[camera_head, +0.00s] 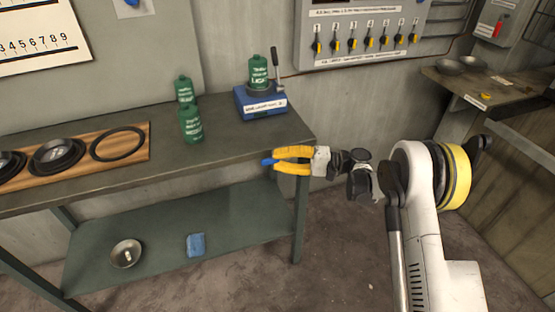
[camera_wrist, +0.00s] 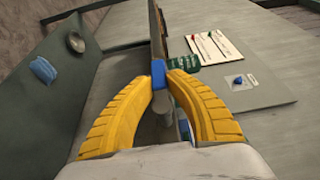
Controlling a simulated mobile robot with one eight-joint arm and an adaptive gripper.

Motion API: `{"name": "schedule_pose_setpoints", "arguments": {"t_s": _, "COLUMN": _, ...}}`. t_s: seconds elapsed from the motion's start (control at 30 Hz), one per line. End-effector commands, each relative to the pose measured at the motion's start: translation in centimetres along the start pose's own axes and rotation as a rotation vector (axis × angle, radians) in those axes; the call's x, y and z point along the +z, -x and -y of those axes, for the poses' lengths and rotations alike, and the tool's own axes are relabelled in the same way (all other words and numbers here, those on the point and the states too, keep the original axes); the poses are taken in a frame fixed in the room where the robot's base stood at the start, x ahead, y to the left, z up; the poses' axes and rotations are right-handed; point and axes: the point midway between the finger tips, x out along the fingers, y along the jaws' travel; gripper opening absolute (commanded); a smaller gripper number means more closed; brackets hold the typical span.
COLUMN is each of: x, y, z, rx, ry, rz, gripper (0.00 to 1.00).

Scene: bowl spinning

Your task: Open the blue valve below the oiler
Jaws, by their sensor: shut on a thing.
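My gripper (camera_head: 272,161), with yellow fingers, is beside the front right part of the workbench. Its fingertips are closed on a small blue piece, which looks like the blue valve (camera_head: 266,162). In the wrist view the blue piece (camera_wrist: 158,73) sits between the fingertips (camera_wrist: 158,82), beside the bench edge. The fingers hide part of it, and I cannot tell how far it is turned. A blue box (camera_head: 262,103) with a lever and a green bottle (camera_head: 258,72) on top stands on the bench, up and left of my gripper. I cannot tell which thing is the oiler.
The workbench (camera_head: 240,140) also holds two green bottles (camera_head: 190,124) and a wooden board (camera_head: 115,163) with dark round parts. A bowl (camera_head: 126,254) and a blue block (camera_head: 195,244) lie on the lower shelf (camera_head: 160,235). A switch panel (camera_head: 365,30) is on the wall. The floor at right is clear.

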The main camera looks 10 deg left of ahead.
Motion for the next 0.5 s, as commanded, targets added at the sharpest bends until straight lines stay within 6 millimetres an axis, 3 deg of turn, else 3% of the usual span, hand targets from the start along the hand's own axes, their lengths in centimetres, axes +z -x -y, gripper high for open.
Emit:
{"name": "schedule_pose_setpoints", "arguments": {"t_s": 0.2, "x": -0.16, "y": -0.06, "z": 0.23, "rx": -0.003, "ry": 0.0, "rz": -0.003, "gripper": 0.0}}
{"name": "schedule_pose_setpoints", "arguments": {"t_s": 0.23, "x": -0.16, "y": -0.06, "z": 0.23, "rx": -0.003, "ry": 0.0, "rz": -0.003, "gripper": 0.21}}
{"name": "schedule_pose_setpoints", "arguments": {"t_s": 0.3, "x": -0.15, "y": -0.05, "z": 0.23, "rx": -0.003, "ry": 0.0, "rz": -0.003, "gripper": 0.41}}
{"name": "schedule_pose_setpoints", "arguments": {"t_s": 0.5, "x": -0.09, "y": -0.03, "z": 0.15, "rx": -0.001, "ry": 0.001, "rz": -0.002, "gripper": 0.41}}
